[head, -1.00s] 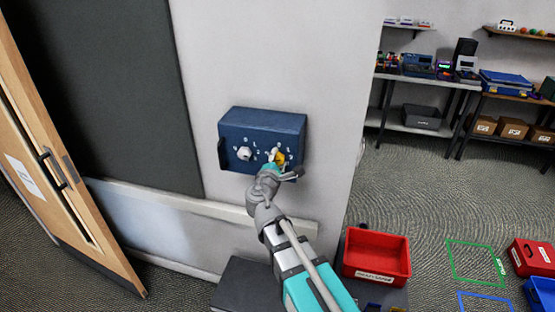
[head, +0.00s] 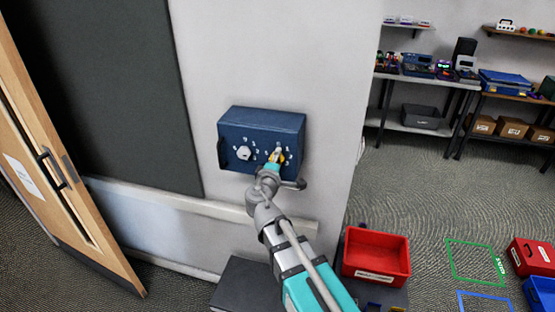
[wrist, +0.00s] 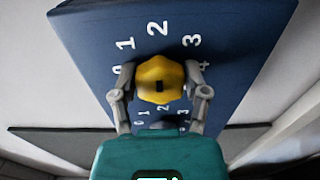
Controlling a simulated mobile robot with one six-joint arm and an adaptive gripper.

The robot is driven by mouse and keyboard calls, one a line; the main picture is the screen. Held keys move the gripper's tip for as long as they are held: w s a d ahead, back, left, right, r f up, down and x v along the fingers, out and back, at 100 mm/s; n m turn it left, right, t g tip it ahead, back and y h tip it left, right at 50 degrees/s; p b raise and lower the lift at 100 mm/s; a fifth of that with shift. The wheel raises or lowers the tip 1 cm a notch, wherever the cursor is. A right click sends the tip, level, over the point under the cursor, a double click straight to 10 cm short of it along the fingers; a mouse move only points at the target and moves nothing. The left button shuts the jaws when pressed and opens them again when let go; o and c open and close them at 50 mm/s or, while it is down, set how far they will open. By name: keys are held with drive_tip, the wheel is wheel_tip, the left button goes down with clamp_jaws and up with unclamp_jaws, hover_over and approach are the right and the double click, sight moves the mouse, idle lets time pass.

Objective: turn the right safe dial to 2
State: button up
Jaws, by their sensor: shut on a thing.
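The blue safe box (head: 262,122) is fixed to the white wall and has two dials with white numbers around them. The right dial (wrist: 160,72) is a yellow knob with a small dark mark; the numbers 1, 2 and 3 show above it in the wrist view, with 2 near the top. My gripper (wrist: 159,80) is shut on this dial, one finger on each side. In the head view my gripper (head: 275,158) partly covers the right dial. The left dial (head: 244,153) is pale and untouched. I cannot tell for sure which number the right dial points to.
A wooden door (head: 75,200) stands at the left. A red bin (head: 377,252) is at the lower right, beside my arm. Shelves (head: 425,120) with equipment stand at the back right. The floor (head: 410,200) in front of them is clear.

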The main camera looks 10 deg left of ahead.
drive_tip(key=o, duration=1.2)
drive_tip(key=shift+c, duration=0.2)
drive_tip(key=s, duration=0.7)
drive_tip(key=shift+s+a, duration=0.2)
drive_tip(key=shift+a, duration=0.05)
